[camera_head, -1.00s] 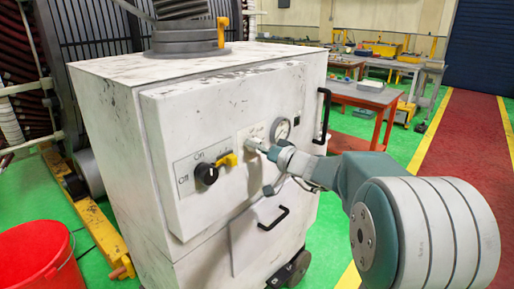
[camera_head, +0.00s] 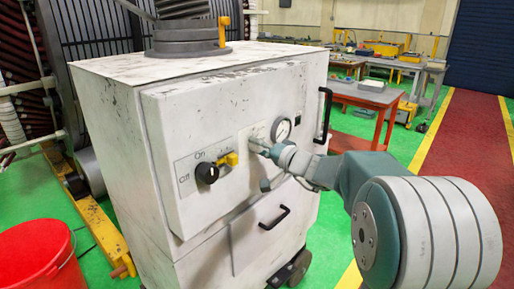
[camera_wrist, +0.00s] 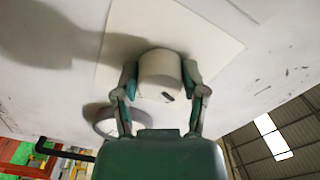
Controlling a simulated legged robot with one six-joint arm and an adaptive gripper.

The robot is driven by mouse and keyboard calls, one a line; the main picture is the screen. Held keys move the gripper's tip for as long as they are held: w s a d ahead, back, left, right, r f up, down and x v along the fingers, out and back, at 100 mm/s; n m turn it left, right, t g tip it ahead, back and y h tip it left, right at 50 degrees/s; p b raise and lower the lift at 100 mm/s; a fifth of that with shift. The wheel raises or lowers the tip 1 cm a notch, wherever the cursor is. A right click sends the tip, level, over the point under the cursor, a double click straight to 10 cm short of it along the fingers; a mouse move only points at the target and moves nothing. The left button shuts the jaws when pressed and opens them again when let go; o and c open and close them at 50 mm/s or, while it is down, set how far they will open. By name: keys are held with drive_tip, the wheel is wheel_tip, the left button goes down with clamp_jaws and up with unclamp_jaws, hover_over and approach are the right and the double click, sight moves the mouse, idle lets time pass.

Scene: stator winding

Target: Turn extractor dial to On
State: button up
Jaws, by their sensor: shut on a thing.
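The extractor is a white, scuffed cabinet (camera_head: 222,98). A cream round dial (camera_wrist: 160,72) sits on a pale square plate (camera_wrist: 200,35) on its front, with a small dark mark on the dial's lower edge. My gripper (camera_wrist: 160,80) is shut on this dial, one finger on each side. In the head view my gripper (camera_head: 262,146) reaches the plate just left of the round gauge (camera_head: 281,129) and largely hides the dial. Any wording on the plate is too small to read.
A black knob (camera_head: 207,173) marked On and Off and a yellow switch (camera_head: 229,160) are left of my gripper. Black handles (camera_head: 323,115) (camera_head: 273,219) stick out from the front. A red bucket (camera_head: 40,262) stands at lower left; an orange table (camera_head: 370,97) is behind.

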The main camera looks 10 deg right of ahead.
drive_tip(key=m, duration=0.7)
drive_tip(key=shift+d+m, duration=0.2)
drive_tip(key=shift+m, duration=0.1)
drive_tip(key=m, duration=0.4)
drive_tip(key=shift+w+f, duration=0.1)
drive_tip(key=shift+f, duration=0.05)
drive_tip(key=shift+m, duration=1.1)
drive_tip(key=shift+f, duration=0.15)
drive_tip(key=o, duration=1.1)
drive_tip(key=shift+d, duration=0.1)
drive_tip(key=shift+o, duration=0.2)
drive_tip(key=shift+r, duration=0.2)
